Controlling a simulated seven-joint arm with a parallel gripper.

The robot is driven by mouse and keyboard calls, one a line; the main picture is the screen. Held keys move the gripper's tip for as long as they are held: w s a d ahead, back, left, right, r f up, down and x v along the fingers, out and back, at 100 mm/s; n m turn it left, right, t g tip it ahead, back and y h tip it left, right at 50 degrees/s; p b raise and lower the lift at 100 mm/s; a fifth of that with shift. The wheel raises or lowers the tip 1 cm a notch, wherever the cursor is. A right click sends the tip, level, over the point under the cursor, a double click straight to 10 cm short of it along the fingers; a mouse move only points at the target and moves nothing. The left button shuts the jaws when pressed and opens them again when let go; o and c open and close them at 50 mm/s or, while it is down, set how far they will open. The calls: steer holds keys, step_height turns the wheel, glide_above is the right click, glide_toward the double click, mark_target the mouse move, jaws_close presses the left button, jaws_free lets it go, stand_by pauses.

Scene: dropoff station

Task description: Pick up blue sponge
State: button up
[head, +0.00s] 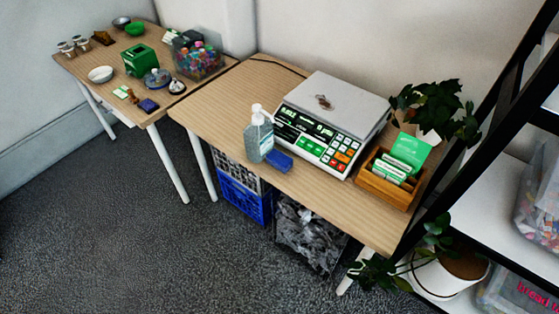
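A small blue block that looks like the blue sponge (279,161) lies on the near wooden table (225,120), close to its front edge. It is just right of a clear pump bottle (259,136) and in front of the scale; I cannot tell whether it touches the bottle. A smaller dark blue item (148,105) lies on the farther table; I cannot tell what it is. My gripper is not in view.
A digital scale (333,118) stands behind the blue block. A wooden card box (385,192) and a plant (437,107) are to its right. Black-framed shelving (480,120) stands right. Grey floor at left is clear.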

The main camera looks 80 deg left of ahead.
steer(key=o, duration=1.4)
